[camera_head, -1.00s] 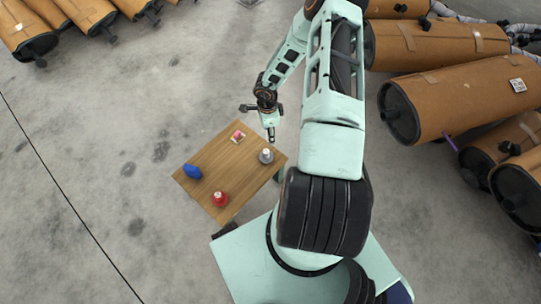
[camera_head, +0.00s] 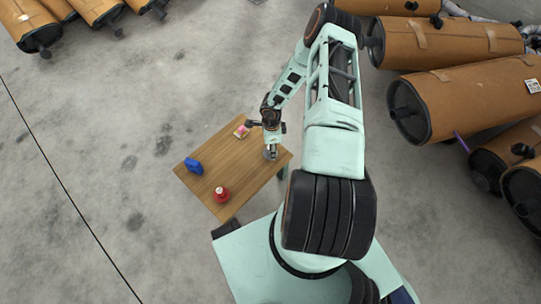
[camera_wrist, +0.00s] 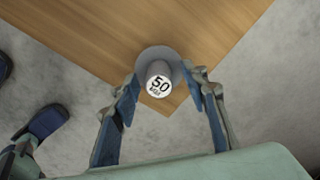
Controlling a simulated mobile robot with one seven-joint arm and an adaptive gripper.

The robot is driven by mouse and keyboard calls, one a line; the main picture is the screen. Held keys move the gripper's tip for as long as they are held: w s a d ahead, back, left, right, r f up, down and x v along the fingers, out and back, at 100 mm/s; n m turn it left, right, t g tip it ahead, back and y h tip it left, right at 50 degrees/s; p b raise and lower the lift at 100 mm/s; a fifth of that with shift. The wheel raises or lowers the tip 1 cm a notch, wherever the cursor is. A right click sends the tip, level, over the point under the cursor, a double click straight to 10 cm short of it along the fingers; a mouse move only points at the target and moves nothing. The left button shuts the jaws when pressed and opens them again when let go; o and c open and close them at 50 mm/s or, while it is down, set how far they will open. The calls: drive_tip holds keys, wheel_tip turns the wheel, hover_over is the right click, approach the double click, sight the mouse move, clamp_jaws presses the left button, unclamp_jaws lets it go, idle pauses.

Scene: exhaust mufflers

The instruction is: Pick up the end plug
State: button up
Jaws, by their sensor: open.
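Several small items stand on the wooden table, and I cannot tell for sure which is the end plug. A grey round piece (camera_wrist: 158,55), with a wide flange and a white top marked "50", stands at the table's near right corner. In the head view it is mostly hidden by my gripper (camera_head: 270,150). In the wrist view my gripper (camera_wrist: 162,80) is open, its fingers on either side of the grey piece; contact is unclear. A red piece with a pale top (camera_head: 221,195), a blue piece (camera_head: 194,166) and a small pink-and-white item (camera_head: 241,131) also stand there.
The small wooden table (camera_head: 222,165) has bare surface between the items. Large brown mufflers (camera_head: 465,95) lie at the right, and more (camera_head: 90,8) at the top left. The concrete floor (camera_head: 90,190) left of the table is clear.

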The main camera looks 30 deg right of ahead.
drive_tip(key=shift+f, duration=0.2)
drive_tip(key=shift+c, duration=0.2)
clamp_jaws()
drive_tip(key=shift+r, duration=0.1)
